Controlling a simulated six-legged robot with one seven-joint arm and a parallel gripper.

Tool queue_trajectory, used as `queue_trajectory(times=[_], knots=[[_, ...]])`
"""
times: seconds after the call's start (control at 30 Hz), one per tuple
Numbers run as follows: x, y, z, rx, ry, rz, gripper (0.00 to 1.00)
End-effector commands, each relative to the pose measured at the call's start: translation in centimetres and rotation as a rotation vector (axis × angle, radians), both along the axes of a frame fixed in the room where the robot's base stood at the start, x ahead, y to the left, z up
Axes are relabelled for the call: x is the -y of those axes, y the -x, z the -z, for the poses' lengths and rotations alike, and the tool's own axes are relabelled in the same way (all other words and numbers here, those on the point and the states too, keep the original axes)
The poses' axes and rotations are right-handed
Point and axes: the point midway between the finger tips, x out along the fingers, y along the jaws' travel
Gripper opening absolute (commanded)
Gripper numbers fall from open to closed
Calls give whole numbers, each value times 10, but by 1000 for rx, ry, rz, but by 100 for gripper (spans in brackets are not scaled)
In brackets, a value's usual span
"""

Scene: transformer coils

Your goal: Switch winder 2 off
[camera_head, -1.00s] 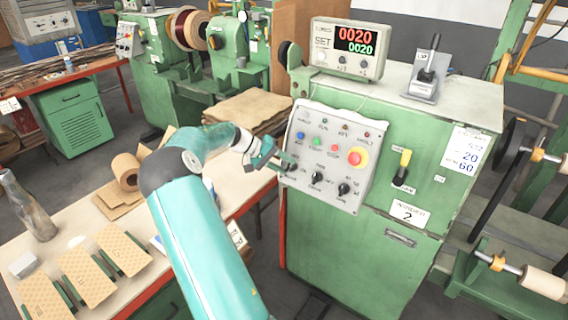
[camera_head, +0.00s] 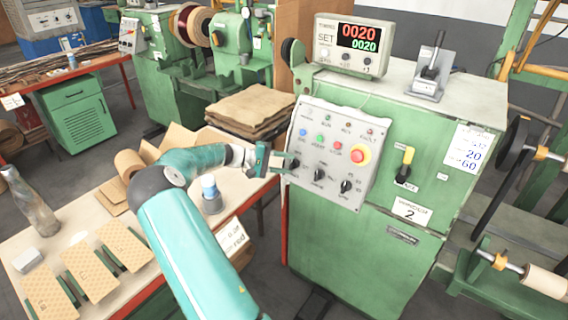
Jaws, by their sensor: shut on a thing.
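Winder 2 is a green cabinet (camera_head: 330,245) with a "WINDER 2" label (camera_head: 412,212). Its grey control panel (camera_head: 318,200) has small lamps on top, blue, green and red buttons, a red mushroom button with a yellow collar (camera_head: 359,154), and black rotary knobs below. The display (camera_head: 358,39) reads 0020 in red and 0020 in green. My gripper (camera_head: 291,163) is at the panel's left edge, shut on the leftmost black knob, which its fingers mostly hide. The knob's exact setting cannot be read.
Another green winding machine (camera_head: 160,70) stands behind. A lever device (camera_head: 430,72) sits on the cabinet top.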

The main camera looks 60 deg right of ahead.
Motion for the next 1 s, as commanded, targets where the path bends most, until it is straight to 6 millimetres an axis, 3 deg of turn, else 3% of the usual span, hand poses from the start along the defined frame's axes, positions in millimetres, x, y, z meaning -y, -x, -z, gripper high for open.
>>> queue_trajectory(times=[0.27, 0.3, 0.4, 0.77, 1.0], knots=[[0, 1, 0, -3, -2, 2, 15], [0, 1, 0, -3, -2, 2, 40], [0, 1, 0, -3, -1, 1, 60], [-2, -3, -1, -1, -1, 0, 60], [-21, -33, -10, 1, 0, -4, 60]])
